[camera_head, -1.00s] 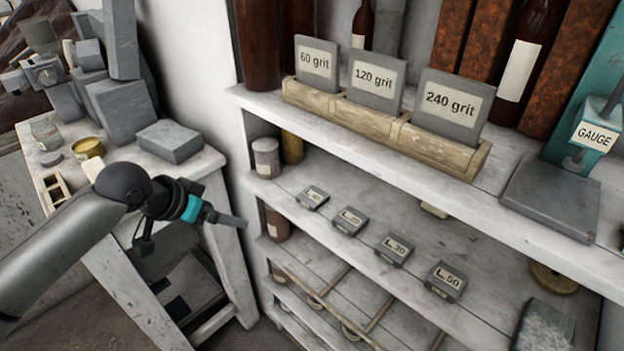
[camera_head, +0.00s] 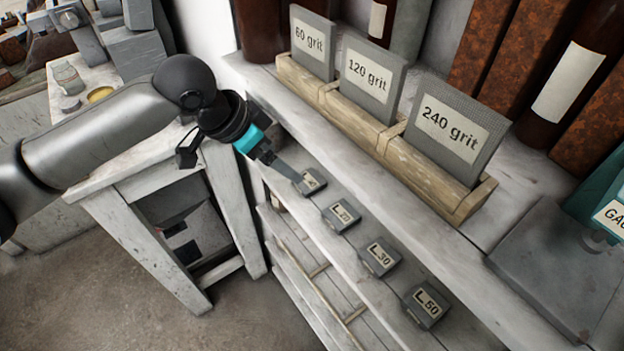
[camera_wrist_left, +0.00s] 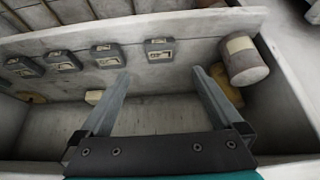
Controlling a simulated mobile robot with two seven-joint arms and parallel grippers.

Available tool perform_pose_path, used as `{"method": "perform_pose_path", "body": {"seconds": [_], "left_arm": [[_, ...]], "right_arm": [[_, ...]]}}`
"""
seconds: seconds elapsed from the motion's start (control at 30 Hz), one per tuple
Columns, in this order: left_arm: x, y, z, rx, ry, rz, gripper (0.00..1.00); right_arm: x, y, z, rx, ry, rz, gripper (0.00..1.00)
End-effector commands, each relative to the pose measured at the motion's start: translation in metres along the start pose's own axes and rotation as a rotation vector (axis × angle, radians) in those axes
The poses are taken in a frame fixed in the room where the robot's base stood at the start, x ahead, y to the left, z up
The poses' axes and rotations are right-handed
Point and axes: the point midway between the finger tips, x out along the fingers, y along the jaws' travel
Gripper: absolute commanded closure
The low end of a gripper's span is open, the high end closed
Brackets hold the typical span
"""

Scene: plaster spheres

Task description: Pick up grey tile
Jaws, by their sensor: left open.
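My left gripper (camera_head: 290,172) is open and empty at the left end of the shelf unit, its tip beside the leftmost small grey labelled block (camera_head: 311,183) in the head view. In the left wrist view the fingers (camera_wrist_left: 159,72) are spread apart, and that block (camera_wrist_left: 160,50) lies just beyond the gap between them. More grey labelled blocks, L.20 (camera_head: 341,215), L.30 (camera_head: 379,257) and L.50 (camera_head: 426,306), lie in a row. Larger grey tiles marked 60 grit (camera_head: 312,43), 120 grit (camera_head: 370,78) and 240 grit (camera_head: 455,133) stand upright in a wooden rack (camera_head: 400,150) above. My right gripper is not in view.
Dark bottles (camera_head: 575,90) stand behind the rack. A grey gauge base (camera_head: 560,260) is at right. A white stand (camera_head: 190,200) is at left.

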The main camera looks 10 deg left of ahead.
Motion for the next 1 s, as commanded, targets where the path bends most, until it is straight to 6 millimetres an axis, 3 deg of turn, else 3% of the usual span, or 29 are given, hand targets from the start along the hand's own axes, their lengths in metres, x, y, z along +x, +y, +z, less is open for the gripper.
{"method": "perform_pose_path", "body": {"seconds": [0.2, 0.47, 0.7, 1.0], "left_arm": [[0.041, 0.001, -0.001, 0.0, 0.001, 0.002, 0.0], [0.06, 0.0, -0.001, 0.0, 0.001, 0.001, 0.0], [0.095, 0.001, 0.0, 0.0, 0.001, 0.001, 0.0], [0.103, 0.0, -0.001, 0.002, 0.002, -0.001, 0.0]], "right_arm": [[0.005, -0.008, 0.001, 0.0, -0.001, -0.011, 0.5], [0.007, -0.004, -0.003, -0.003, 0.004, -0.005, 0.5], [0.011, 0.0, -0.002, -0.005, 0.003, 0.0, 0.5], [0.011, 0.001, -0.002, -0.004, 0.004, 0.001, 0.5]]}}
